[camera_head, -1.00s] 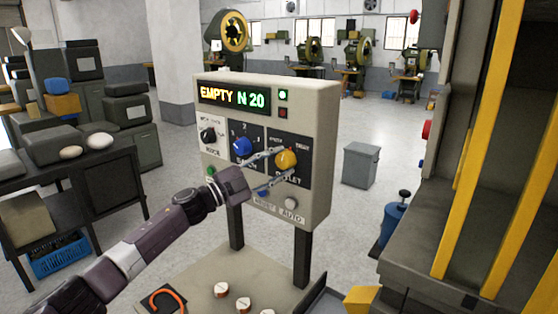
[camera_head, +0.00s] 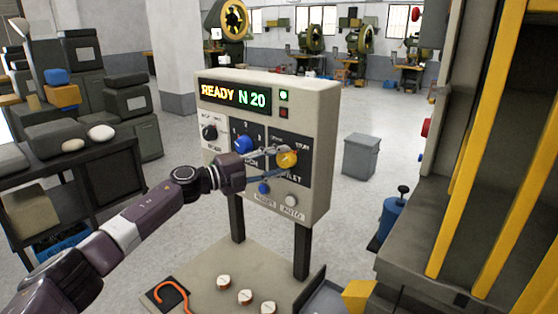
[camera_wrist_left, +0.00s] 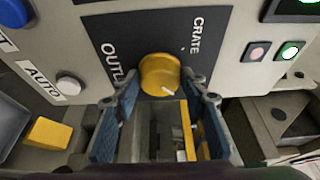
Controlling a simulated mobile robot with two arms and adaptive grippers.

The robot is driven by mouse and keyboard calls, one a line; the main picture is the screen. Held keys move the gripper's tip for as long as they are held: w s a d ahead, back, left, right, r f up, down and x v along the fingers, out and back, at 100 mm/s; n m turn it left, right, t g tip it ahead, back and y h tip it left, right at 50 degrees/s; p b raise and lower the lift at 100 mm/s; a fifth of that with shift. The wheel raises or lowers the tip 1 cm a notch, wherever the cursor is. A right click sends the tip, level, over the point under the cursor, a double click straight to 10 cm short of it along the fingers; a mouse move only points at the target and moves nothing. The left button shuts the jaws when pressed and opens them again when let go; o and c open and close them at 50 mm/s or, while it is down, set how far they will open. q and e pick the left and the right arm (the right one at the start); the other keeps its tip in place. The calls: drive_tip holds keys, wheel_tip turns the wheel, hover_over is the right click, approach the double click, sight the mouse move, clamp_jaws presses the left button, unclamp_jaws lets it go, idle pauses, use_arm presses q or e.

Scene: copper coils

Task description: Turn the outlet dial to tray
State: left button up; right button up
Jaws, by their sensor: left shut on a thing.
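The yellow round outlet dial (camera_head: 287,159) is at the right of the grey control box's (camera_head: 319,150) front. It also shows in the left wrist view (camera_wrist_left: 158,72), with a white mark toward the lower right, away from the word CRATE. The left gripper (camera_head: 272,160) reaches it from the left and is shut on it. Its two blue-padded fingers (camera_wrist_left: 162,90) are on either side of the dial in the wrist view. The tray label is partly hidden in the head view and not visible in the wrist view. The right gripper is not in view.
The box's display (camera_head: 234,95) reads READY N 20. A blue dial (camera_head: 242,144) and a black dial (camera_head: 210,132) are left of the outlet dial. A blue button (camera_head: 263,188) and a white AUTO button (camera_head: 291,200) are below. A yellow-barred machine (camera_head: 470,150) stands at right.

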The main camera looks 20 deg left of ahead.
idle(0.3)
use_arm(q)
drive_tip(key=o, duration=1.2)
drive_tip(key=shift+c, duration=0.2)
drive_tip(key=shift+s+a, duration=0.2)
drive_tip(key=shift+s, duration=0.05)
drive_tip(key=v, duration=1.1)
drive_tip(key=shift+s+a, duration=0.1)
drive_tip(key=shift+a, duration=0.05)
